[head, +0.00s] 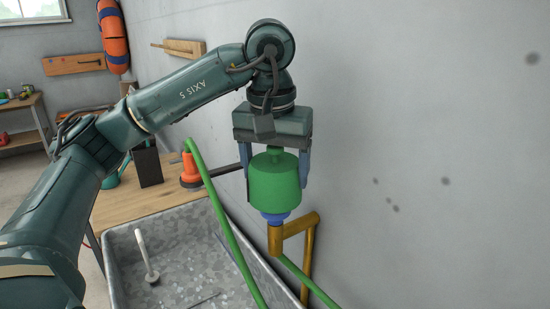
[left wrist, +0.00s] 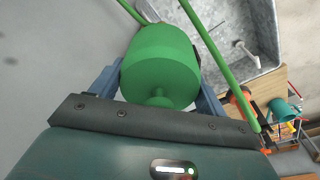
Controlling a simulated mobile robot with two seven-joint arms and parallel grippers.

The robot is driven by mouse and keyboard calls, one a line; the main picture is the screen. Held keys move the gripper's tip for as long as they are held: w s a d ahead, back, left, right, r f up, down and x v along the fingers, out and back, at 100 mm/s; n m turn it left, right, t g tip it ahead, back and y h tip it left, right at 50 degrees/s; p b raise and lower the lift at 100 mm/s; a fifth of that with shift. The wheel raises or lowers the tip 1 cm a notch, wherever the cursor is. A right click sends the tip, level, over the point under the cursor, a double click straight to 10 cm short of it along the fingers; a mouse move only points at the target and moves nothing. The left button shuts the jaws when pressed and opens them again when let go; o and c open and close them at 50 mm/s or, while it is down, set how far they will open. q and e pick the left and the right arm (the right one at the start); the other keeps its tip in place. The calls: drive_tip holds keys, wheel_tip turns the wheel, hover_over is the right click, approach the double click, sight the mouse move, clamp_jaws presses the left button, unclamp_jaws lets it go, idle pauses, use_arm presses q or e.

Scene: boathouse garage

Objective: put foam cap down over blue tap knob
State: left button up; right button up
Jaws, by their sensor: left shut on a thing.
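The green foam cap (head: 275,182) is upright between the fingers of my left gripper (head: 276,187), which is shut on it. In the left wrist view the cap (left wrist: 160,65) fills the space between the fingers. The blue tap knob (head: 275,217) shows just under the cap's lower edge, on top of the brass tap (head: 296,229). The cap hides the knob's upper part, and I cannot tell how far the cap is around it. In the left wrist view the knob is hidden behind the cap. My right gripper is not in view.
A metal basin (head: 165,240) lies below, with a white-handled brush (head: 146,255) in it. A green hose (head: 224,225) crosses it. A wooden bench (head: 150,195) holds an orange tool (head: 190,170) and a dark box (head: 148,165). The grey wall stands close at right.

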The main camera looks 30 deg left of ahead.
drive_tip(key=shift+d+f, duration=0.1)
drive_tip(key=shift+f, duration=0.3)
use_arm(q)
drive_tip(key=shift+f, duration=0.1)
drive_tip(key=shift+f+b, duration=0.25)
drive_tip(key=shift+b, duration=0.15)
drive_tip(key=shift+f+b, duration=0.5)
drive_tip(key=shift+f, duration=0.1)
drive_tip(key=shift+f+b, duration=0.5)
drive_tip(key=shift+f, duration=0.1)
drive_tip(key=shift+f+b, duration=0.7)
drive_tip(key=shift+f, duration=0.15)
drive_tip(key=shift+f+b, duration=0.4)
drive_tip(key=shift+f, duration=0.15)
drive_tip(key=shift+f+b, duration=0.45)
drive_tip(key=shift+f, duration=0.1)
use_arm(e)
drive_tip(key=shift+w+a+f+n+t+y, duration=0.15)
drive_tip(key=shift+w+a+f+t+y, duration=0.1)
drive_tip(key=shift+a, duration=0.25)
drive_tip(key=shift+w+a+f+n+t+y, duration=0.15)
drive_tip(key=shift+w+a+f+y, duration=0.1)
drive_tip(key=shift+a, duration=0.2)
